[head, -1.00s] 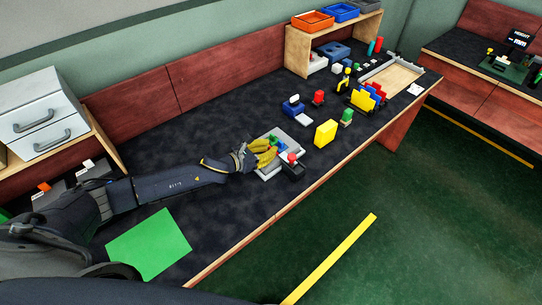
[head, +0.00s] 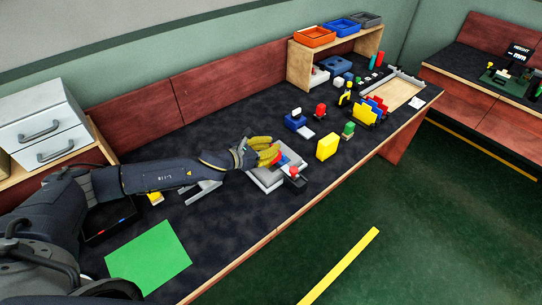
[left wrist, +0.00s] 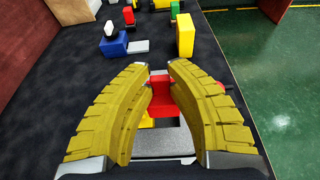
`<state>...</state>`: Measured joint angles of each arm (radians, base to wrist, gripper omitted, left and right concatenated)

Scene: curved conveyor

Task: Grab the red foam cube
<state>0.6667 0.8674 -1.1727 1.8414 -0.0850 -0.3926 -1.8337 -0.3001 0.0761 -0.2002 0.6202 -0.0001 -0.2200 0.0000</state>
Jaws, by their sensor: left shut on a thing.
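The red foam cube (left wrist: 160,92) sits between the yellow fingers of my left gripper (left wrist: 158,88) in the left wrist view. The fingers are shut on it from both sides. In the head view my left gripper (head: 272,156) reaches in from the left over a grey tray (head: 264,182), and a bit of red shows at its fingertips. The tray also shows below the cube in the left wrist view (left wrist: 165,145). I cannot tell whether the cube is clear of the tray. My right gripper is not in view.
A black device with a red knob (head: 294,171) stands at the tray's right. A yellow block (head: 327,146), a green block (head: 348,129) and a blue item (head: 295,121) stand beyond. A green sheet (head: 148,256) lies nearer. Dark tabletop behind the tray is free.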

